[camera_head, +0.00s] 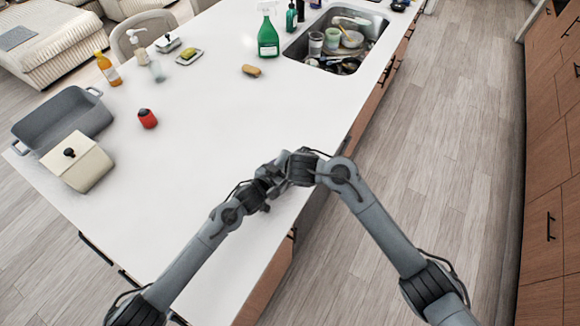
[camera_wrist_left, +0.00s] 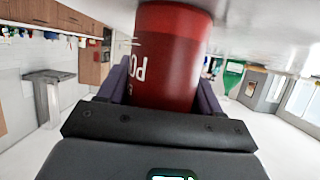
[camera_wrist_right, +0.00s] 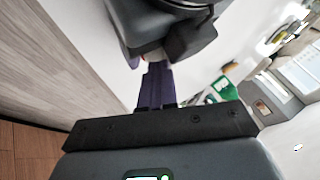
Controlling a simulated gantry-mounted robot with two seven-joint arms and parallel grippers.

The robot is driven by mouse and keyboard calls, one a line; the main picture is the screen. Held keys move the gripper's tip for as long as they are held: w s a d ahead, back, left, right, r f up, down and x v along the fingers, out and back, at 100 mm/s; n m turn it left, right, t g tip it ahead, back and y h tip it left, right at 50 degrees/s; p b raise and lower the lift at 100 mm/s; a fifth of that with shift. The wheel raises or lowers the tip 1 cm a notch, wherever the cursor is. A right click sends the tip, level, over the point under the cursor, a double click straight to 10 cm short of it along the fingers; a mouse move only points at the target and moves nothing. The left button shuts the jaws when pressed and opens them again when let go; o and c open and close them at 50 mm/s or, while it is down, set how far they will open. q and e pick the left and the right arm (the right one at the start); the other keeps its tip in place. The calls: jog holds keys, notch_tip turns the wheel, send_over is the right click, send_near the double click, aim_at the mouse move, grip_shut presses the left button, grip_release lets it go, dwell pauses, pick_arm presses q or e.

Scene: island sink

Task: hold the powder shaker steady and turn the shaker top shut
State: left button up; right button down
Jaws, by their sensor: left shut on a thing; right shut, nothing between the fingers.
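The powder shaker is a red can with white letters. It shows close up in the left wrist view (camera_wrist_left: 172,55), between the fingers of my left gripper (camera_wrist_left: 168,88), which is shut on it. I cannot make out the shaker top. In the head view my left gripper (camera_head: 264,190) is above the counter's near right edge, and the two grippers hide the shaker. My right gripper (camera_head: 284,172) is right up against the left one there. In the right wrist view its fingers (camera_wrist_right: 155,85) are shut and empty, pointing at my dark left gripper. I cannot tell whether they touch the shaker.
A smaller-looking red item (camera_head: 148,119) stands on the white counter (camera_head: 215,115). A grey roasting pan (camera_head: 62,118) and a lidded cream box (camera_head: 78,165) are at left. A green bottle (camera_head: 268,38) stands by the filled sink (camera_head: 338,42). The counter's middle is clear.

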jog(key=s+d+r, duration=0.5)
jog(key=s+r, duration=0.3)
jog(key=shift+s, duration=0.15)
dwell(0.5)
pick_arm(q)
jog(key=o, duration=1.2)
jog(key=shift+s, duration=0.1)
